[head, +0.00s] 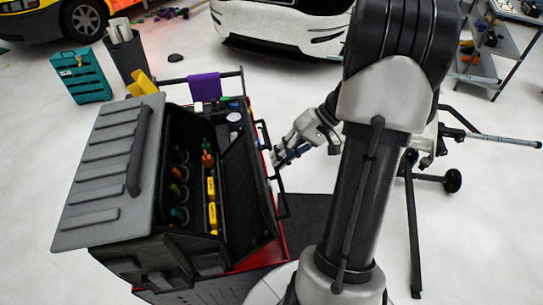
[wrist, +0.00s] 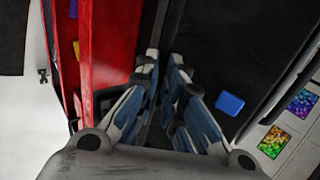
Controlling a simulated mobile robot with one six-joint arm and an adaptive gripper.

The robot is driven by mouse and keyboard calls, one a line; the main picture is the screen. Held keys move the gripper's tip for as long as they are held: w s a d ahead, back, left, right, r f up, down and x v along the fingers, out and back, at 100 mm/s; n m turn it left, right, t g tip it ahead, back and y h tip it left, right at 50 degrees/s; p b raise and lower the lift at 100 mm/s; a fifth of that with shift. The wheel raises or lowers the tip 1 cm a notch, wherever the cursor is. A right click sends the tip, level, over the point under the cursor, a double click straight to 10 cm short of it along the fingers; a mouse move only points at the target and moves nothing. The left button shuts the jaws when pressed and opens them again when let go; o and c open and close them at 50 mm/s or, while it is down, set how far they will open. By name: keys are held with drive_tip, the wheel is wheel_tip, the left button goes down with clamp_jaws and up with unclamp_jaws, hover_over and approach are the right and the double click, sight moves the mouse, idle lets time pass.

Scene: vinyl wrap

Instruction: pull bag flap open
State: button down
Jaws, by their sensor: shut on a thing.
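The black tool bag (head: 160,255) stands with its ribbed grey lid (head: 105,170) tipped out to the left. Its black flap (head: 245,185) is on the right side, leaning outward, with a dark bar handle (head: 283,205) along its outer side. My gripper (head: 277,163) is at this outer side, shut on the flap's handle. In the wrist view the blue-padded fingers of my gripper (wrist: 166,65) are close together around a dark, narrow part. The fingers largely hide the held part.
The bag sits on a red cart (wrist: 110,50) with a purple cloth (head: 204,87) on its rear rail. Several tools with yellow and orange handles (head: 211,190) are inside the bag. A teal case (head: 82,77) and a dark bin (head: 127,55) stand behind left. A black stand (head: 413,230) is at right.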

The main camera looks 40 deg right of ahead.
drive_tip(key=shift+s+d+f, duration=0.15)
drive_tip(key=shift+f, duration=0.15)
drive_tip(key=c, duration=1.7)
unclamp_jaws()
drive_tip(key=v, duration=1.2)
